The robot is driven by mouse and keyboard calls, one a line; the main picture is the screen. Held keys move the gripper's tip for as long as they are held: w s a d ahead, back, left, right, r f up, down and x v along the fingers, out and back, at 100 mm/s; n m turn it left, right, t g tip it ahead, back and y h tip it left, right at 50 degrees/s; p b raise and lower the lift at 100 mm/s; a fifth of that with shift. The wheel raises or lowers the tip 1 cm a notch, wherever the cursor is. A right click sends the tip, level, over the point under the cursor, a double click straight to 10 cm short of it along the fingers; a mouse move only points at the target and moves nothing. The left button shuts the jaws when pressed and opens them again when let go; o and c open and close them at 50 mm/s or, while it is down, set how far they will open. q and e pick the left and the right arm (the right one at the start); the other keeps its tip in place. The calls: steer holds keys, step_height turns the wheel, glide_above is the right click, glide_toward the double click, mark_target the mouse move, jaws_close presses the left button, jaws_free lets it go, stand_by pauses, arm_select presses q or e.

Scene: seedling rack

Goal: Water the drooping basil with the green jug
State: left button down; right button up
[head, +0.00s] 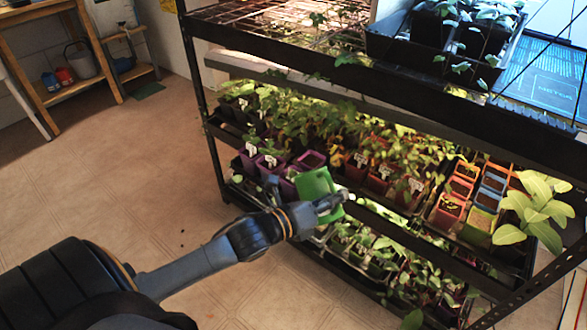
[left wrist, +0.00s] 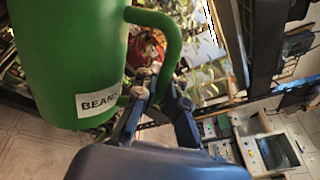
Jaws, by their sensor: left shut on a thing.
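The green jug (head: 316,188) is held in front of the rack's middle shelf, beside the purple pots, and looks tilted. In the left wrist view the green jug (left wrist: 68,60) fills the left side, with a white label reading "BEANS". My left gripper (head: 322,206) is shut on the jug's handle; it also shows in the left wrist view (left wrist: 155,92). A plant with broad pale leaves (head: 537,208) leans out at the rack's right end; I cannot tell whether it is the drooping basil. The jug's inside is hidden. My right gripper is not in view.
The black rack (head: 350,88) holds several seedling pots on its middle and lower shelves. A black tray of seedlings (head: 395,45) stands on top. A wooden shelf (head: 60,65) with a grey watering can (head: 80,60) is far left. The floor left of the rack is mostly clear.

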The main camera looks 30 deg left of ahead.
arm_select(q)
steer(key=r, duration=0.1)
steer(key=r+n, duration=0.1)
steer(key=a+p, duration=0.1)
steer(key=shift+w+a+r+n, duration=0.1)
steer(key=shift+w+r+n, duration=0.2)
steer(key=shift+r, duration=0.1)
steer(key=shift+w+a+r+n+p, duration=0.3)
steer(key=shift+a+r+n, duration=0.2)
steer(key=shift+r, duration=0.15)
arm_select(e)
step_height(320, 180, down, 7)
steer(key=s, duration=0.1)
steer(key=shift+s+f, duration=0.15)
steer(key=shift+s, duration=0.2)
arm_select(q)
steer(key=shift+a+r, duration=0.1)
steer(key=shift+r, duration=0.05)
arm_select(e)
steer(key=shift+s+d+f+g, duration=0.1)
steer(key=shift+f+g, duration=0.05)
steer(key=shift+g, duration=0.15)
